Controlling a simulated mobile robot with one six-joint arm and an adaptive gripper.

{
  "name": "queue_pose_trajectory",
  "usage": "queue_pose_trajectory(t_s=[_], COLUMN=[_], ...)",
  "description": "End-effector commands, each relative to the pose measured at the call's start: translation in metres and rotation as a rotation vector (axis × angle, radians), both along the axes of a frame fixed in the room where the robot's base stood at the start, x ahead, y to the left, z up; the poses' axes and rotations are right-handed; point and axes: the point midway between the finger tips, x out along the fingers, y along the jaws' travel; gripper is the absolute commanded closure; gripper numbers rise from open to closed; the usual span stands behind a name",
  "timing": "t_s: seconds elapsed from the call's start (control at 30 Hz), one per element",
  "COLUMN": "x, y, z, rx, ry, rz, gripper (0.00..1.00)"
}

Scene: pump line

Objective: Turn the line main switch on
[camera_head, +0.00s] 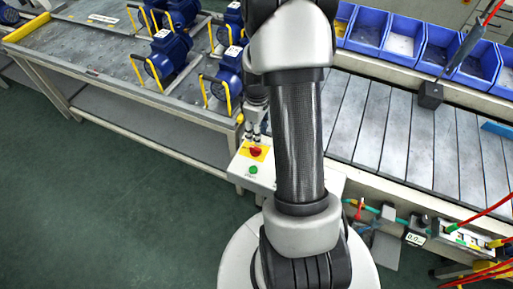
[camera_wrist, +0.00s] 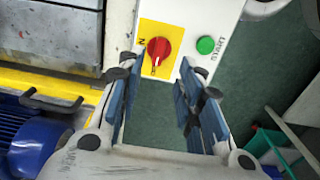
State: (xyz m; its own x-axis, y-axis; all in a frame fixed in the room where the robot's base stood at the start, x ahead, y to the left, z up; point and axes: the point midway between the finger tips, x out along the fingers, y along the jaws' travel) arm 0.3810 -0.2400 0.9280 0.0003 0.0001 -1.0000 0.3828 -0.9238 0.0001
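The line main switch is a red rotary knob (camera_wrist: 158,48) on a yellow plate (camera_wrist: 176,32), on a pale control box (camera_wrist: 222,12). Its white mark points down in the wrist view, toward my gripper; a letter N shows left of it. The knob also shows in the head view (camera_head: 256,152), close below my gripper's end. My gripper (camera_wrist: 157,74) is open and empty, its blue-padded fingers spread either side of the knob's line. The knob lies just beyond the fingertips, seemingly untouched; the exact gap cannot be told. My arm hides part of the box in the head view.
A green button (camera_wrist: 205,45) marked START sits beside the knob. A bench (camera_head: 150,128) with several blue pumps (camera_head: 170,50) stands left. A slatted conveyor (camera_head: 430,140) with blue bins (camera_head: 405,35) is right. Cables and fittings (camera_head: 415,232) lie lower right. Green floor is clear lower left.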

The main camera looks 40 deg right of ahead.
Motion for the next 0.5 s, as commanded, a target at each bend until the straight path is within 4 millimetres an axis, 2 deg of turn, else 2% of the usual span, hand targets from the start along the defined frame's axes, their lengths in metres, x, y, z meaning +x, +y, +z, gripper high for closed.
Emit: queue_pose_trajectory(t_s=[0.03, 0.2, 0.3, 0.5], x=[-0.001, -0.001, 0.0, 0.0], y=[0.001, 0.001, 0.001, 0.0], z=[-0.016, -0.051, -0.067, -0.085], rx=[0.003, 0.002, 0.001, 0.0], ry=[0.004, 0.003, 0.002, 0.0], rz=[0.0, 0.0, 0.0, 0.0], gripper=[0.67, 0.67, 0.67, 0.67])
